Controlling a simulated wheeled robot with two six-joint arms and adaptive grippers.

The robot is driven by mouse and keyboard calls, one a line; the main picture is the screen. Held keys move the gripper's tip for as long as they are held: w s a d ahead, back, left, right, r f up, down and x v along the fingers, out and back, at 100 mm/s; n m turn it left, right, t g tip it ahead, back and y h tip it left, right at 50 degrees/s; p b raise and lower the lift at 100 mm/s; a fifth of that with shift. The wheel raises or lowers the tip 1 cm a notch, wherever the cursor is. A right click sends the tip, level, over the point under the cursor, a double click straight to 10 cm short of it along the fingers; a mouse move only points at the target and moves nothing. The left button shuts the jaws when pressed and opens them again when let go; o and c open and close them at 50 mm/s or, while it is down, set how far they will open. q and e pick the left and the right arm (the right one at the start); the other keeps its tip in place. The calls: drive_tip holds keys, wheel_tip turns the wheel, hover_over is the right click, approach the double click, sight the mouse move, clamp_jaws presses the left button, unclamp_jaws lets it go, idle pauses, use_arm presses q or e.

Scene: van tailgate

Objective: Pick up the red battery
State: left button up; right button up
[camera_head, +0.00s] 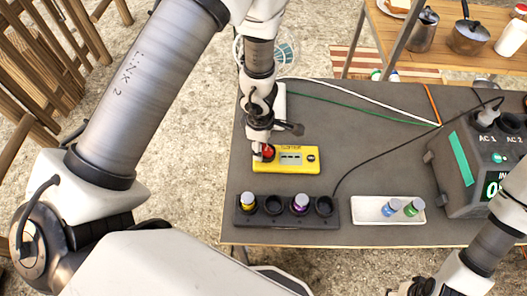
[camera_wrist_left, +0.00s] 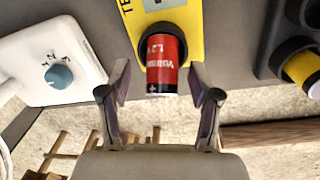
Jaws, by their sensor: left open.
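The red battery (camera_wrist_left: 162,62) stands in the yellow tester (camera_wrist_left: 194,22), with its lower part inside a dark round socket. In the head view the red battery (camera_head: 268,151) shows at the left end of the yellow tester (camera_head: 298,166), partly hidden by my gripper. My left gripper (camera_head: 262,154) is over it. In the left wrist view my left gripper (camera_wrist_left: 160,92) is open, with one finger on each side of the battery's end and gaps between. My right arm shows at the lower right of the head view, but its fingertips are not clearly seen.
A dark holder (camera_head: 272,218) with yellow and purple batteries sits in front of the tester. A white tray (camera_head: 372,218) holds blue and green batteries. A power station (camera_head: 465,170) stands at the right, and a white device with a blue knob (camera_wrist_left: 58,76) is beside the tester.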

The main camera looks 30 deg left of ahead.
use_arm(q)
drive_tip(key=shift+f, duration=0.15)
drive_tip(key=shift+s, duration=0.1)
drive_tip(key=shift+c, duration=0.6)
clamp_jaws()
